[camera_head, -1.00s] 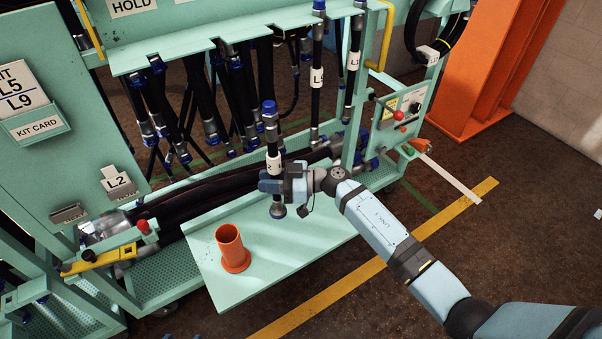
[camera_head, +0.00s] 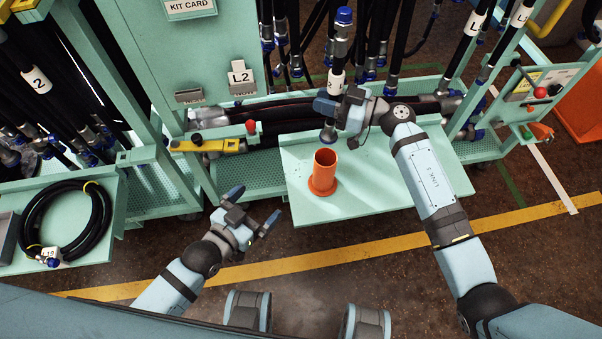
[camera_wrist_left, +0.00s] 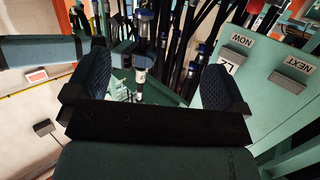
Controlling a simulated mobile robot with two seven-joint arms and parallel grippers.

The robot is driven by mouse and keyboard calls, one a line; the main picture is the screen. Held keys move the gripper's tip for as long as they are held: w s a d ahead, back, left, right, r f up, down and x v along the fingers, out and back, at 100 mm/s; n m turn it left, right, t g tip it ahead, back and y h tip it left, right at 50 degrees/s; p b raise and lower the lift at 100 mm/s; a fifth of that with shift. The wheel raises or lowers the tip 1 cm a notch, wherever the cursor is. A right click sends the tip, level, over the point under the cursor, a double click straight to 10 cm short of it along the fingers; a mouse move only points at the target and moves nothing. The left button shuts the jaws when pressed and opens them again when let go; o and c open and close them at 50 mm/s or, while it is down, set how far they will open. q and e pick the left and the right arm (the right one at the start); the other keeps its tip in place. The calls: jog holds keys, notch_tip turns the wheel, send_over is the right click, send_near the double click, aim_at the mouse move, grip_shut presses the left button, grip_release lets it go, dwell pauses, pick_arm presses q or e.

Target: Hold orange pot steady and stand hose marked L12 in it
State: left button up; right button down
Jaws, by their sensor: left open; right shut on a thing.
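The orange pot (camera_head: 324,176), an upright open tube on a round foot, stands on the pale green shelf (camera_head: 375,195). My right gripper (camera_head: 335,108) is shut on a black hose (camera_head: 340,62) with a blue cap on top. The hose is held upright. Its white label is partly covered; only a 2 is readable. Its lower fitting (camera_head: 328,135) shows just above the pot's rim in the picture; I cannot tell whether it is directly over it. My left gripper (camera_head: 253,208) is open and empty, left of the pot and apart from it.
More hoses hang on the rack behind. A coiled hose (camera_head: 68,222) lies on a side tray. The floor before the shelf is clear.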

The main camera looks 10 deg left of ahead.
pick_arm(q)
jog(key=w+f+m+h, duration=0.1)
jog(key=w+f+h, duration=0.1)
jog(key=w+f, duration=0.1)
jog(key=h, duration=0.1)
send_near(332, 156)
jog(key=shift+t, duration=0.3)
jog(key=x, duration=0.7)
jog(key=shift+s+d+f, duration=0.1)
jog(key=c, duration=1.1)
